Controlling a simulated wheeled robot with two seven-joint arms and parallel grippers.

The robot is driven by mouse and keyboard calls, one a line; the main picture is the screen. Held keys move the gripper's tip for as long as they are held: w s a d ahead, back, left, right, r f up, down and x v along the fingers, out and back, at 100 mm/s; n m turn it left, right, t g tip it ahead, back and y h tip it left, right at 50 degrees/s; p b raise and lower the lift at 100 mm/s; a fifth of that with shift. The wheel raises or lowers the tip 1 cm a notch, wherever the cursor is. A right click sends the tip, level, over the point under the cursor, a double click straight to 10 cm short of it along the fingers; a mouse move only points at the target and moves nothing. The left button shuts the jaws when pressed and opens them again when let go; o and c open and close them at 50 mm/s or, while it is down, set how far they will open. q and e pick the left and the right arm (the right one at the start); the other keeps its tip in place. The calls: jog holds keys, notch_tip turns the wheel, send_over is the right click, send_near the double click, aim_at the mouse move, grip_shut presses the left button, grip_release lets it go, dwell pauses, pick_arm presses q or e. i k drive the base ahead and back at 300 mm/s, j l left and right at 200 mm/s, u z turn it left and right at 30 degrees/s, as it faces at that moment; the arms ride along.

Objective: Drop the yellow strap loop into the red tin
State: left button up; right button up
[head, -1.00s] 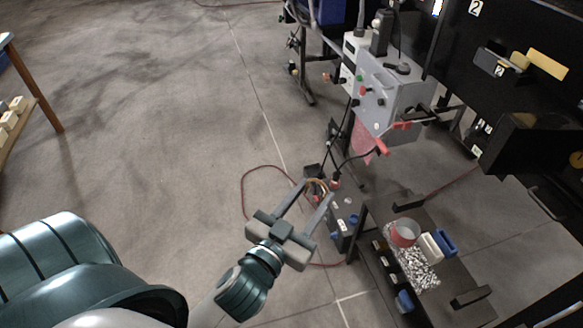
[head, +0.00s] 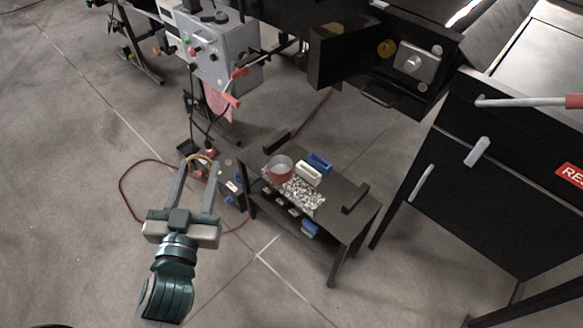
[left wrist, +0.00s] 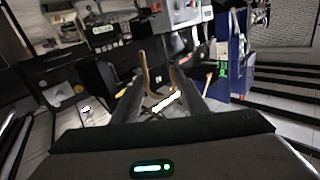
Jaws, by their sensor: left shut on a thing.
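My left gripper (head: 200,163) points up and away from me, to the left of the small dark table, with its fingers spread around the yellow strap loop. The yellow strap loop (head: 203,157) shows as a thin tan arch between the fingertips. In the left wrist view the loop (left wrist: 144,72) stands up between the two fingers (left wrist: 160,98). My right gripper is not in view.
The small dark table (head: 335,193) also holds a pile of light scraps (head: 300,191), a white block (head: 307,174) and a blue block (head: 320,162). A grey control box (head: 212,50) stands behind. A red cable (head: 122,188) lies on the floor.

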aim_at(281, 169)
jog(key=i+l, duration=0.1)
jog(key=l, duration=1)
jog(key=i+l, duration=0.15)
jog(key=l, duration=0.4)
